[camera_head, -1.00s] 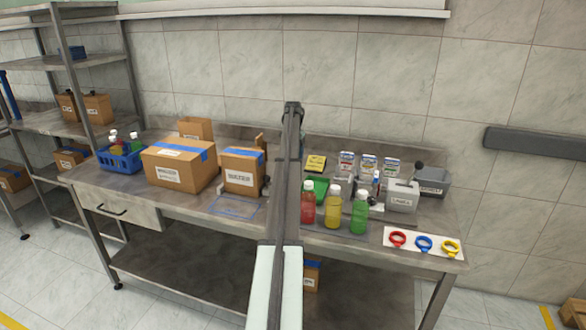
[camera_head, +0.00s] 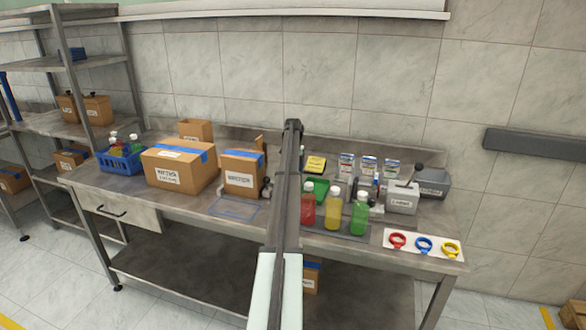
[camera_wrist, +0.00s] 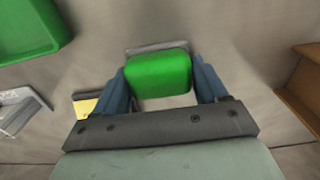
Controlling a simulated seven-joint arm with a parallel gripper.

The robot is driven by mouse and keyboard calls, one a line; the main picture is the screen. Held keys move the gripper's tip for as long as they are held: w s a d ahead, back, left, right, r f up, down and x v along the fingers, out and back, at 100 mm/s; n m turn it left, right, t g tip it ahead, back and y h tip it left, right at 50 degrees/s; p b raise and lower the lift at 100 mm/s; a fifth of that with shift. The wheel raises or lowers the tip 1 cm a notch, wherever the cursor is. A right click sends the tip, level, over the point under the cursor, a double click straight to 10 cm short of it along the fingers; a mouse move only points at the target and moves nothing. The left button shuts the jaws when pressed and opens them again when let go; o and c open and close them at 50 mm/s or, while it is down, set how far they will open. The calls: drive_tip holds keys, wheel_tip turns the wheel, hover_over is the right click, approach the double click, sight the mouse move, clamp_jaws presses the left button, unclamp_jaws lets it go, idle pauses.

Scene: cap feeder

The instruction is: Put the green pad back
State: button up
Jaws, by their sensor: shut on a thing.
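The green pad (camera_wrist: 158,70) is a bright green rounded block between the two blue-grey fingers of my gripper (camera_wrist: 159,82) in the wrist view. The gripper is shut on it. A grey edge and a pale strip show beside the pad; I cannot tell whether they belong to it. In the head view my arm hides the gripper and the pad. A yellow pad (camera_head: 315,164) lies at the back of the bench, and part of it shows near the left finger in the wrist view (camera_wrist: 84,107).
A green tray (camera_head: 317,187) lies right of my arm, behind red, yellow and green bottles (camera_head: 333,209). White packets (camera_head: 368,167) and grey bins (camera_head: 402,199) stand further right. Cartons (camera_head: 241,174) stand left of the arm. A blue-outlined patch (camera_head: 233,209) is empty.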

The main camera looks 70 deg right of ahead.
drive_tip(key=o, duration=1)
wheel_tip(320, 180, up, 12)
drive_tip(key=shift+r, duration=0.15)
